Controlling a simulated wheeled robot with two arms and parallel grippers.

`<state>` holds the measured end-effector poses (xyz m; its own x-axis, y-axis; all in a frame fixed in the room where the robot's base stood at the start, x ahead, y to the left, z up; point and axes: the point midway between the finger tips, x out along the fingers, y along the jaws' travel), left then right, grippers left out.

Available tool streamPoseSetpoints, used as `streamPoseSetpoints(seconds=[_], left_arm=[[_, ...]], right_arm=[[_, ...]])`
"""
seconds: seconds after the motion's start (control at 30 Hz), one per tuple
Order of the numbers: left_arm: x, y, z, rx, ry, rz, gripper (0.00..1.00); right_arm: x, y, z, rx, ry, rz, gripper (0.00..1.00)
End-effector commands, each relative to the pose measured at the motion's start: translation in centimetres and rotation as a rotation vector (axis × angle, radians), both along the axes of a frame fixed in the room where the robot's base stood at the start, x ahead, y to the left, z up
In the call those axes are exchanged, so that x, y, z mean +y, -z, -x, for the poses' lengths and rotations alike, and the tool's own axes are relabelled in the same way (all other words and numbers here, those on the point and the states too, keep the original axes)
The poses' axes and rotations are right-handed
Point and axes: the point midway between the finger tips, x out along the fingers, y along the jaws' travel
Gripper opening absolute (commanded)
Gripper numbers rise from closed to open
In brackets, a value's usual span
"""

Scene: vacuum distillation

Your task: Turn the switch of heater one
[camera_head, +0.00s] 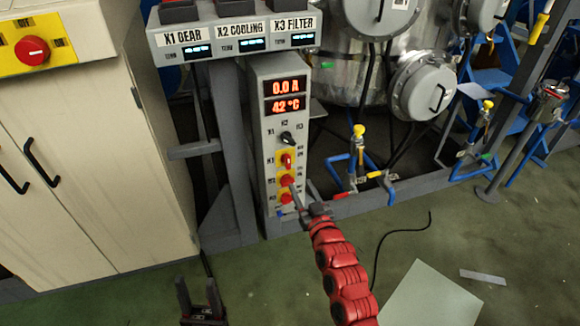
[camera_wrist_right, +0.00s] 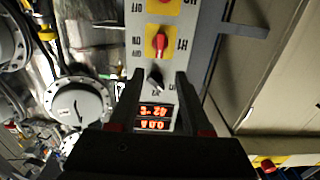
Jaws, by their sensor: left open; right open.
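The heater one switch (camera_head: 286,161) is a red knob on a yellow plate on the grey control column. In the right wrist view the same red knob (camera_wrist_right: 158,42), beside the label H1, looks upright in the picture. My right gripper (camera_head: 302,187) is open and empty in front of the column, low and to the right in the head view. In the wrist view its fingers (camera_wrist_right: 157,74) frame the black selector knob (camera_wrist_right: 154,82), with the H1 switch beyond their tips. Contact cannot be told. My left gripper (camera_head: 200,292) is open and empty at the bottom, away from the panel.
More red switches (camera_head: 287,181) sit below on the same column. The displays (camera_head: 286,95) read 0.0 A and 42 °C. A beige cabinet (camera_head: 90,150) stands left, blue pipes and valves (camera_head: 357,160) right. A pale sheet (camera_head: 430,297) lies on the green floor.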

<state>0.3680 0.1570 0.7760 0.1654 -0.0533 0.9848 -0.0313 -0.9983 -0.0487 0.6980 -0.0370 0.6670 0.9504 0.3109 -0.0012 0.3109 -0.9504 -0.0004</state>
Motion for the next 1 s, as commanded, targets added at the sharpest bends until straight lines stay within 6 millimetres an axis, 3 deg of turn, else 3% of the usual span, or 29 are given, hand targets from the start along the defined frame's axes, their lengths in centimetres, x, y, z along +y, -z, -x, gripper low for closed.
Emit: streamPoseSetpoints(seconds=[0.3, 0.5, 0.7, 1.0], left_arm=[[0.0, 1.1, 0.0, 0.0, 0.0, 0.0, 0.5], [0.0, 1.9, 0.0, 0.0, 0.0, 0.0, 0.5], [0.0, 2.2, 0.0, 0.0, 0.0, 0.0, 0.5], [0.0, 2.2, 0.0, 0.0, 0.0, 0.0, 0.5]], right_arm=[[2.0, 0.2, -6.1, -0.001, 0.0, 0.0, 0.49], [2.9, 0.1, -8.9, -0.002, 0.0, 0.0, 0.49], [3.2, 0.2, -10.2, 0.0, 0.002, 0.001, 0.49], [3.3, 0.0, -10.4, -0.001, 0.002, 0.0, 0.49]])
